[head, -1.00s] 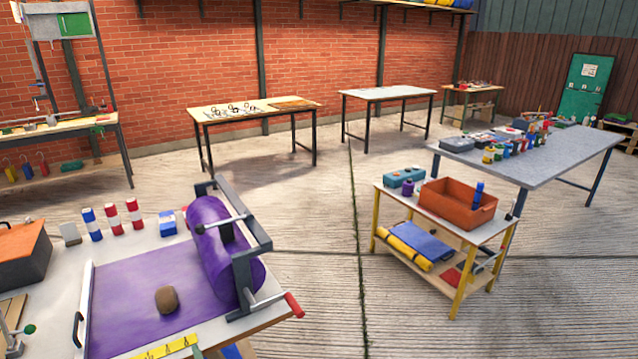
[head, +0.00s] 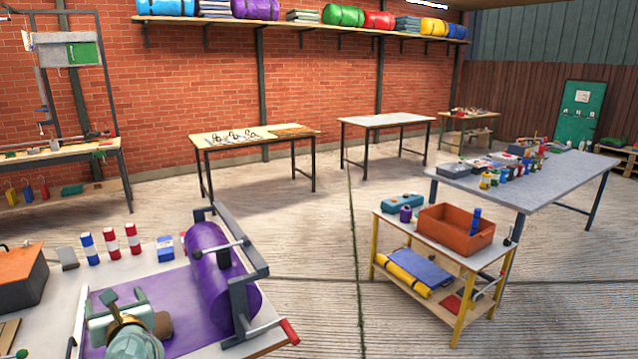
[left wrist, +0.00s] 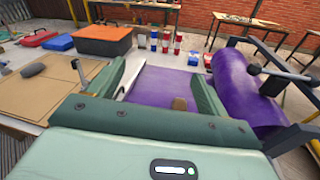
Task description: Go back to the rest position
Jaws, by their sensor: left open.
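My left gripper (head: 119,308) is in the head view at the lower left, over the purple sheet (head: 180,312) on the near worktable. In the left wrist view its two green fingers (left wrist: 166,92) are spread apart with nothing held between them. A small brown object (head: 162,325) lies on the sheet, partly hidden behind my gripper. My right gripper is in neither view.
A purple roll (head: 222,275) in a metal frame stands right of my left gripper. Red, white and blue cans (head: 112,241) and an orange-topped box (head: 20,275) stand on the same table. A yellow-legged cart (head: 462,275) with an orange bin stands right. Open concrete floor lies between.

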